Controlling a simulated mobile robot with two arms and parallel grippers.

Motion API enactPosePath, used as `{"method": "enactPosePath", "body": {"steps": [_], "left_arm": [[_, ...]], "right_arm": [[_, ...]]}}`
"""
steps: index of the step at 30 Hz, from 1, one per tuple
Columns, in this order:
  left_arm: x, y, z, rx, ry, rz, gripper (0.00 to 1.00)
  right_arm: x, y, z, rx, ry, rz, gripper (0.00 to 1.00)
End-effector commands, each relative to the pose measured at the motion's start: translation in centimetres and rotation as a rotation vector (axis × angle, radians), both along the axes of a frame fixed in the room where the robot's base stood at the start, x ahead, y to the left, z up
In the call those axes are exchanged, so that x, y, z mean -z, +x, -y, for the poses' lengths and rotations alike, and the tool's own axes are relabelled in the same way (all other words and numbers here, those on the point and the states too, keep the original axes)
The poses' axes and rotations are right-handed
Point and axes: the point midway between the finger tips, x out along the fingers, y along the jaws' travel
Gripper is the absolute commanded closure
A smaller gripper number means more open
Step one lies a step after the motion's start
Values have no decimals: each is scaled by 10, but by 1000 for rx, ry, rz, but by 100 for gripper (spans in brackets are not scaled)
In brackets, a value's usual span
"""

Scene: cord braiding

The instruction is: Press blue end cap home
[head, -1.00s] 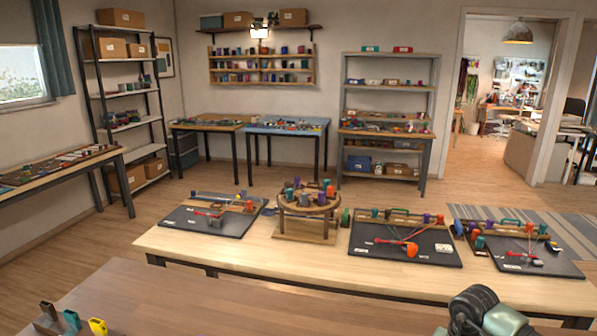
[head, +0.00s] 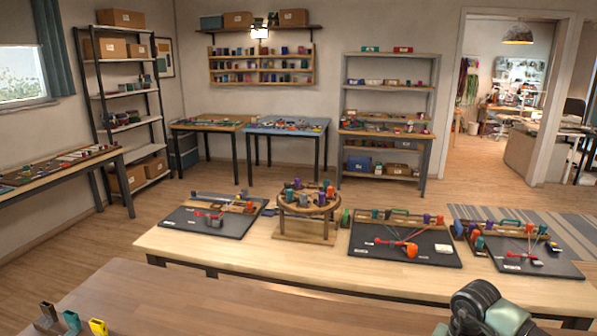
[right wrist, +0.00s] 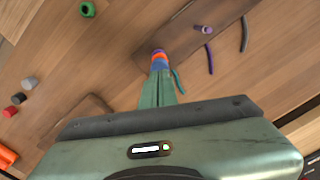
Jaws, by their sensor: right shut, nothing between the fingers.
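My right gripper (right wrist: 160,78) is shut in the right wrist view, its green fingers together and pointing at the bench. Just beyond the fingertips is a small blue piece (right wrist: 159,66) with an orange-red band, apparently the blue end cap. The fingertips overlap it in the picture; whether they touch it I cannot tell. The fingers hide part of it. A brown board (right wrist: 185,42) lies behind it. In the head view only part of my right arm shows at the lower right, and the cap is not visible there. My left gripper is not in view.
On the bench in the right wrist view lie a green ring (right wrist: 88,9), a purple piece (right wrist: 203,29) with a purple cord, a dark cord (right wrist: 245,35), a grey piece (right wrist: 29,82) and a red piece (right wrist: 10,111). An orange object (right wrist: 6,156) is at lower left.

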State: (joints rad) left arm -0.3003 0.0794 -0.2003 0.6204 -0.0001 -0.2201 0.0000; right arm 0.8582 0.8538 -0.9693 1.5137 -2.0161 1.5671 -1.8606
Motion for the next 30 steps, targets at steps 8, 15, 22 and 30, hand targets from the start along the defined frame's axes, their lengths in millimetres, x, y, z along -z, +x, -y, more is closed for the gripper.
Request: {"method": "enactPosePath", "body": {"steps": [8, 15, 22, 30], "left_arm": [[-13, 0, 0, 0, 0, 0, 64], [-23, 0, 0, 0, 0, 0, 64], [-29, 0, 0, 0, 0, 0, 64], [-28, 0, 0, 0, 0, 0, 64]], "right_arm": [[-25, 0, 0, 0, 0, 0, 100], [-44, 0, 0, 0, 0, 0, 100], [-58, 0, 0, -1, -1, -1, 100], [-58, -1, 0, 0, 0, -1, 100]]}}
